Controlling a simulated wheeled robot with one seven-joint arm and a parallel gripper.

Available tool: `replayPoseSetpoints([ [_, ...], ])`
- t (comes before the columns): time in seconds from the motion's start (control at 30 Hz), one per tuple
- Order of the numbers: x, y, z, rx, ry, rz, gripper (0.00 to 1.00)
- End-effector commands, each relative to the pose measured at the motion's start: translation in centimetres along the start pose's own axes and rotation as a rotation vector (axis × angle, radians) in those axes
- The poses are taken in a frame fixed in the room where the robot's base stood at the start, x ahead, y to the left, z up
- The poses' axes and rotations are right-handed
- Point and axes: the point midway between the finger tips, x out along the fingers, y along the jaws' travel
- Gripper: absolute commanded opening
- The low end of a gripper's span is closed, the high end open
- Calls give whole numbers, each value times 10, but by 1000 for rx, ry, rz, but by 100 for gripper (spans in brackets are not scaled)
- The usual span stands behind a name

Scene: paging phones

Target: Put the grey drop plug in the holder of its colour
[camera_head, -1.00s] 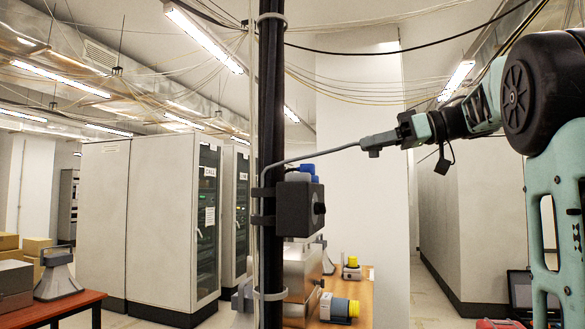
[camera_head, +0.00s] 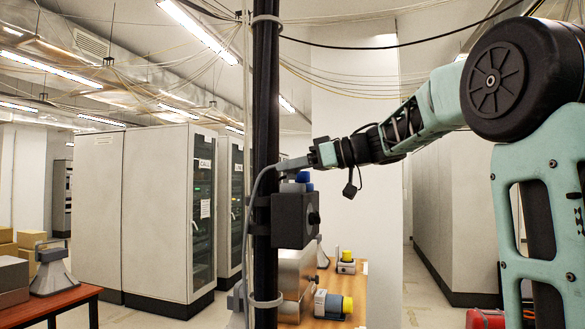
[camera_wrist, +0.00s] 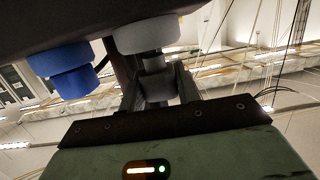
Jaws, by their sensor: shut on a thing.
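My gripper (camera_head: 304,161) is shut on the grey drop plug (camera_head: 288,164), just above a black box (camera_head: 294,219) on the dark pole. The plug's grey cable loops down the pole. In the wrist view my fingers (camera_wrist: 158,88) hold the plug (camera_wrist: 156,78) close to the grey holder (camera_wrist: 147,33); I cannot tell if they touch. A blue holder (camera_wrist: 60,62) with a stepped blue part sits left of it there. In the head view the blue part (camera_head: 303,177) shows on top of the box, and the grey holder is mostly hidden.
The dark pole (camera_head: 266,110) stands right beside my gripper. Thin cables hang overhead. A wooden table (camera_head: 350,288) with yellow-ended devices is behind the box. Grey cabinets (camera_head: 150,210) and a red-brown table (camera_head: 50,302) stand at left.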

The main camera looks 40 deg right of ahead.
Motion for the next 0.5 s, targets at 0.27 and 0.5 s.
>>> replayPoseSetpoints([
  [0.27,2,0,14,-2,2,1,9],
  [0.5,3,0,17,-2,1,0,9],
])
